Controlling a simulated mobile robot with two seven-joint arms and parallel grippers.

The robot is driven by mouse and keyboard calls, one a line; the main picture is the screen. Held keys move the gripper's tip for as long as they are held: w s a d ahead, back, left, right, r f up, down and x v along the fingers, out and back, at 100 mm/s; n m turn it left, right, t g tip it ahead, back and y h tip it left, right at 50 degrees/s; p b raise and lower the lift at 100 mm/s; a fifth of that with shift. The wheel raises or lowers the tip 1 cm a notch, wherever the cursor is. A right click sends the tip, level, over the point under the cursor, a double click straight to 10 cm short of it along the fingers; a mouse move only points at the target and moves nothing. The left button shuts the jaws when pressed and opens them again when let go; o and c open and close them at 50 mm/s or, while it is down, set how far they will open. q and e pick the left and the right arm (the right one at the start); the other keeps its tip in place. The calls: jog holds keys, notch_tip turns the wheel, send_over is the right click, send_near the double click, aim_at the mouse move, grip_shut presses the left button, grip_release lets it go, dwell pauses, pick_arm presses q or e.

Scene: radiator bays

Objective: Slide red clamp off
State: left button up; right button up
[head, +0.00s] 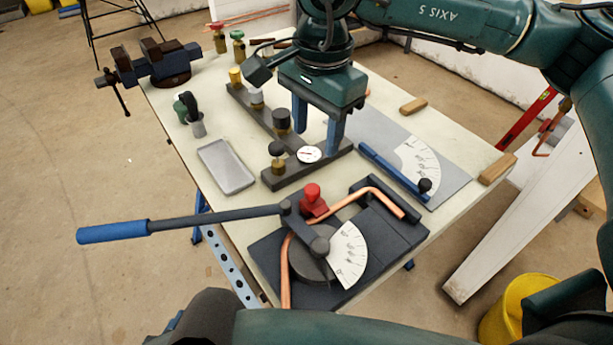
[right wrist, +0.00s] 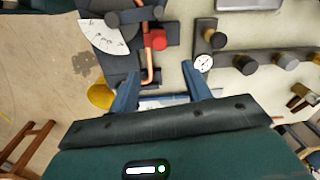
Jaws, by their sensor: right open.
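The red clamp (head: 313,198) sits on the dark pipe bender (head: 400,238), beside the bent copper pipe (head: 370,194). It also shows in the right wrist view (right wrist: 155,39), beyond my fingertips, against the copper pipe (right wrist: 149,65). The bender's lever with a blue grip (head: 113,232) reaches out to the left. My right gripper (head: 318,132) is open and empty, fingers pointing down, above the bench behind the clamp and apart from it. In the right wrist view its two blue fingers (right wrist: 160,68) are spread. My left gripper does not show.
A dark manifold with a dial gauge (head: 309,154) stands close to my right fingers. A grey tray (head: 226,167) and a vise (head: 160,63) lie to the left. A blue-handled tool (head: 392,168) and a wooden block (head: 497,169) lie to the right.

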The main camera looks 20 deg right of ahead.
aim_at(312, 189)
jog(key=f, duration=0.4)
jog(key=f+p, duration=0.1)
jog(key=f, duration=0.7)
jog(key=shift+w+a+f+p, duration=0.1)
jog(key=shift+w+a+p, duration=0.05)
jog(key=shift+w+p, duration=0.15)
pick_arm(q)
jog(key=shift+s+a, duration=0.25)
pick_arm(e)
jog(key=shift+f, duration=0.35)
jog(key=shift+c, duration=0.2)
